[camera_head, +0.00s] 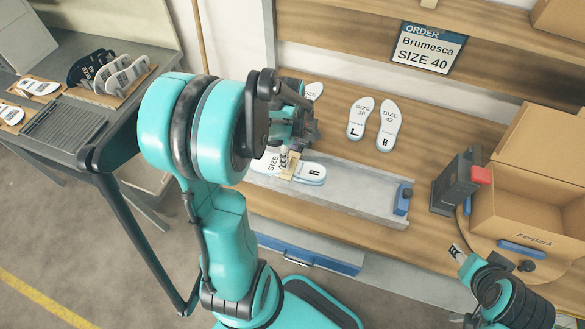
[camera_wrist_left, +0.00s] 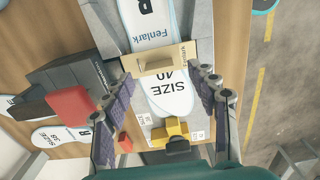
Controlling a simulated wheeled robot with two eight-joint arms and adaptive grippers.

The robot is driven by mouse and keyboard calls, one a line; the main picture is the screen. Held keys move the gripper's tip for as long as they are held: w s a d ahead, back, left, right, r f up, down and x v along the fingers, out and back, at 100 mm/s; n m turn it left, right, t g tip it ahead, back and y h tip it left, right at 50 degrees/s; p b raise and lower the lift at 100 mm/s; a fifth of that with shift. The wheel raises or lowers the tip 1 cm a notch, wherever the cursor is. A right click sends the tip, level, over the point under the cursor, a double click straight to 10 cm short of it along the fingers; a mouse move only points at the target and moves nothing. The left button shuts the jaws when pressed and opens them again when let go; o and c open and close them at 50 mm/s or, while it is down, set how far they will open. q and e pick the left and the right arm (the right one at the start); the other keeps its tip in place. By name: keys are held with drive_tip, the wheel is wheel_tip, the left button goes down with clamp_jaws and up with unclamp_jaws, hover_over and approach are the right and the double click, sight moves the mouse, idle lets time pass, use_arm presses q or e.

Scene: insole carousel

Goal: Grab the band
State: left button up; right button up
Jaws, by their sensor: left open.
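A tan band (camera_wrist_left: 160,62) lies across a pair of insoles (camera_wrist_left: 165,95) in the left wrist view; the visible print reads "SIZE 40", "R" and "Fenlark". In the head view, the insoles (camera_head: 313,174) lie in a grey metal tray (camera_head: 350,192), with the band (camera_head: 291,166) across them. My left gripper (camera_wrist_left: 163,78) is open, its fingers on either side of the banded insoles, with visible gaps. In the head view, my left gripper (camera_head: 300,130) is above the tray, partly hidden by its own arm. My right gripper (camera_head: 458,252) is at the lower right, small and unclear.
Loose insoles (camera_head: 360,118) lie behind the tray. A dark device with a red part (camera_head: 481,175) and a cardboard box (camera_head: 525,205) stand to the right. A sign (camera_head: 428,50) reads "Brumesca SIZE 40". A side table (camera_head: 70,125) at left holds more insoles. A yellow object (camera_wrist_left: 172,130) is near the insole end.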

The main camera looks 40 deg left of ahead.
use_arm(q)
wheel_tip(320, 180, down, 3)
drive_tip(key=shift+w+b, duration=0.1)
drive_tip(key=shift+b, duration=0.25)
clamp_jaws()
drive_tip(key=shift+r, duration=0.1)
